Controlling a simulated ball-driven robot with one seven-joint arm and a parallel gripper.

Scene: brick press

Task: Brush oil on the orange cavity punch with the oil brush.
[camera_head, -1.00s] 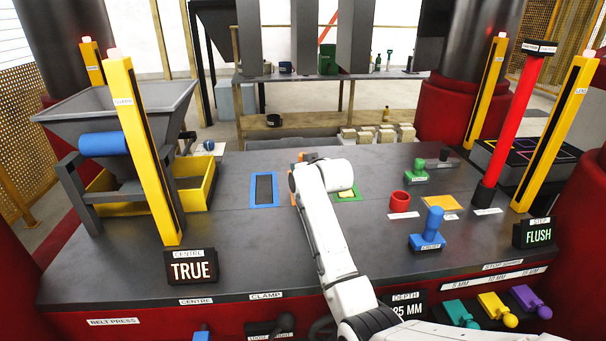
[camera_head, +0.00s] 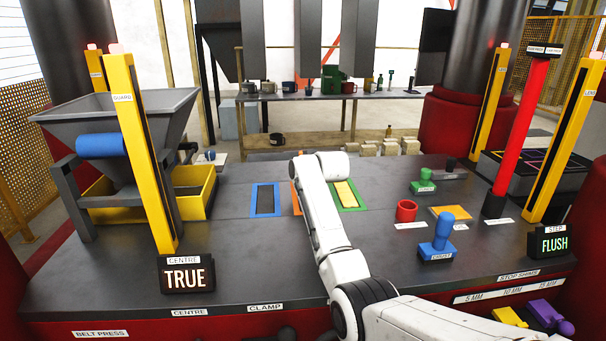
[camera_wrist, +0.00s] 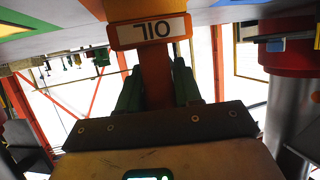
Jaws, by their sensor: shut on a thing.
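The orange-framed cavity (camera_head: 296,198) lies between the blue and green ones on the press table. My arm covers most of it, and its punch face is hidden in the head view. An orange edge (camera_wrist: 92,8) also shows at the top of the wrist view. My gripper (camera_wrist: 158,80) is shut on the oil brush (camera_wrist: 155,85), a brown-red handle with an upside-down "OIL" label. The brush's bristle end is out of sight beyond the label, so I cannot tell whether it touches anything. In the head view my gripper is hidden behind my white arm.
The blue-framed cavity (camera_head: 265,200) is left, the green-framed cavity (camera_head: 347,196) with a yellow inside is right. Further right stand a red cup (camera_head: 406,211), blue stamp (camera_head: 438,240), green stamp (camera_head: 424,183) and orange pad (camera_head: 449,213). Yellow guard posts (camera_head: 140,150) flank the table.

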